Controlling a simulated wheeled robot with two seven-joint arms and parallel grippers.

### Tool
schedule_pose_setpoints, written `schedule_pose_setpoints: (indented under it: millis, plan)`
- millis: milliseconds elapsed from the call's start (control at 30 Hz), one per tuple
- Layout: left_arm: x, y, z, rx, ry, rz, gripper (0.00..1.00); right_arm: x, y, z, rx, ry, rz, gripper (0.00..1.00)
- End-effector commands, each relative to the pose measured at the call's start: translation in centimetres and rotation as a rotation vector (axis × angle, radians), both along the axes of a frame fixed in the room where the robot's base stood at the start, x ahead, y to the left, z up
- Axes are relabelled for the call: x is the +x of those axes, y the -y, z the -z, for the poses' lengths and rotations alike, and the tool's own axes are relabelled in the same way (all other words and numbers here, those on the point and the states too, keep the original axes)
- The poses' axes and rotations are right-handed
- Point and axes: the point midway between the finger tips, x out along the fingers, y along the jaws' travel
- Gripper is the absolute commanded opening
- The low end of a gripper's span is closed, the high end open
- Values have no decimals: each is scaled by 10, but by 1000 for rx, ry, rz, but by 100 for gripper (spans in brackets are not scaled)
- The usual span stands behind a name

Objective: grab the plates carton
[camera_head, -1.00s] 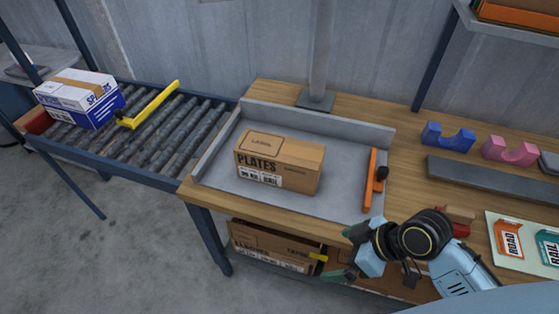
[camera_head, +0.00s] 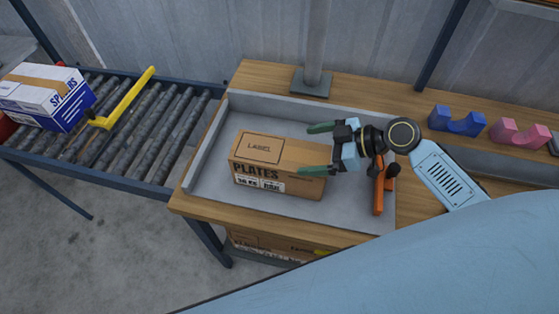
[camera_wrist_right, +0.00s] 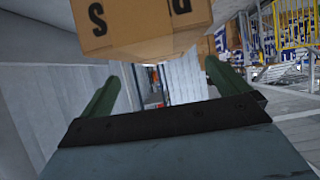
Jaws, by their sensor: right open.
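The plates carton (camera_head: 276,168), a brown box marked PLATES with a label on top, sits upright in the grey tray (camera_head: 215,187) on the wooden bench. My right gripper (camera_head: 312,150) is at the carton's right end, its two green fingers apart and pointing left. The nearer finger overlaps the carton's right edge in the head view; I cannot tell whether it touches. In the right wrist view the carton (camera_wrist_right: 140,22) fills the top middle, beyond the open fingers (camera_wrist_right: 160,85), with nothing between them. My left gripper does not show.
An orange-handled tool (camera_head: 379,192) lies in the tray's right side beneath my right arm. A roller conveyor (camera_head: 140,135) at left bears a blue and white box (camera_head: 50,97) and a yellow bar (camera_head: 125,98). Blue (camera_head: 457,121) and pink (camera_head: 519,134) holders stand at right.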

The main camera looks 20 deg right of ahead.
Motion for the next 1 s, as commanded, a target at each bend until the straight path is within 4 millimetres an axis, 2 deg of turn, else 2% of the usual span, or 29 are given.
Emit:
schedule_pose_setpoints:
  millis: [67, 133, 333, 433, 600, 867, 1000]
  plan:
    - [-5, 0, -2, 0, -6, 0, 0, 6, -8, 5, 3, 0, 1, 100]
    - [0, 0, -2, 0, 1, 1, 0, 8, -12, 7, 1, 1, 0, 100]
    - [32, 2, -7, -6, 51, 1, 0, 16, -23, 17, 3, 0, 1, 100]
    - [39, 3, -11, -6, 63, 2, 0, 23, -34, 28, 4, -2, 1, 100]
    - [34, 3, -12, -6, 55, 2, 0, 32, -47, 38, 0, 0, -1, 100]
    - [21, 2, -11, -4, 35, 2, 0, 33, -49, 40, -2, -1, -1, 100]
    - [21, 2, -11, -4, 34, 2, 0, 33, -49, 40, -1, -2, -1, 83]
